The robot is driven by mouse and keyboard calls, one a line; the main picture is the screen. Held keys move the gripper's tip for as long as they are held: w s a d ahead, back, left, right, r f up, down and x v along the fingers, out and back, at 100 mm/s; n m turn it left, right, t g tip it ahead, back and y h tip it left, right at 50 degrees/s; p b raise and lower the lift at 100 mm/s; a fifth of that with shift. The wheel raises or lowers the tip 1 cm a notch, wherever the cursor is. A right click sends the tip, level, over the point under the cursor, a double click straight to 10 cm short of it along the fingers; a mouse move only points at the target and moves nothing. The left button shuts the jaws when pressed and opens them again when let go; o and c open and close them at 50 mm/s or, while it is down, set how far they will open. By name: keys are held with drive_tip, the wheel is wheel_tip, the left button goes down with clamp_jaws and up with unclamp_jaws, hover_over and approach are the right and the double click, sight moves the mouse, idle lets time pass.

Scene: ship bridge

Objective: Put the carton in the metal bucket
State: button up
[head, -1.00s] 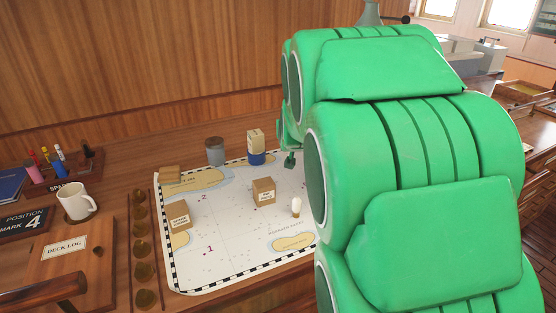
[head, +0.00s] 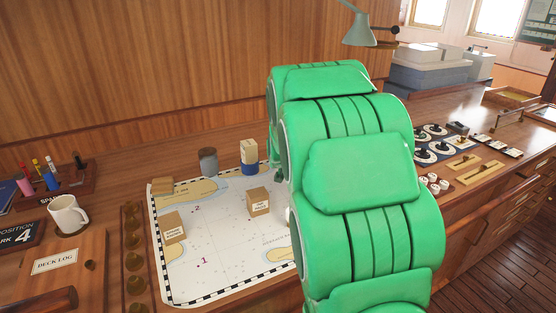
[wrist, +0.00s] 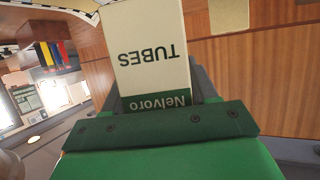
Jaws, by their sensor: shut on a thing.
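A carton (wrist: 150,50), cream with a green end and the words "TUBES" and "Nelvoro" upside down, fills the middle of the wrist view. My gripper (wrist: 158,98) is shut on it, with a dark finger at each side. In the head view my green arm hides the gripper and the held carton. A grey metal-looking cylinder (head: 208,161), perhaps the metal bucket, stands at the back edge of the chart; its inside cannot be made out.
A cream and blue container (head: 249,156) stands beside the grey cylinder. Small brown boxes (head: 258,202) (head: 172,228) sit on the chart (head: 205,240). A white mug (head: 68,215) and pen holder (head: 60,185) are at left. A lamp (head: 368,34) and instruments (head: 435,143) are at right.

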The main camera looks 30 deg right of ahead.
drive_tip(key=w+f, duration=0.2)
drive_tip(key=w+d+f, duration=0.1)
drive_tip(key=w+f, duration=0.1)
drive_tip(key=w+d+f, duration=0.1)
drive_tip(key=w+f, duration=0.1)
drive_tip(key=shift+w+d+f, duration=0.1)
drive_tip(key=shift+w+f, duration=0.05)
drive_tip(key=shift+f, duration=0.15)
drive_tip(key=shift+w+f, duration=0.1)
drive_tip(key=shift+f, duration=1.5)
drive_tip(key=shift+f, duration=0.1)
drive_tip(key=o, duration=1.1)
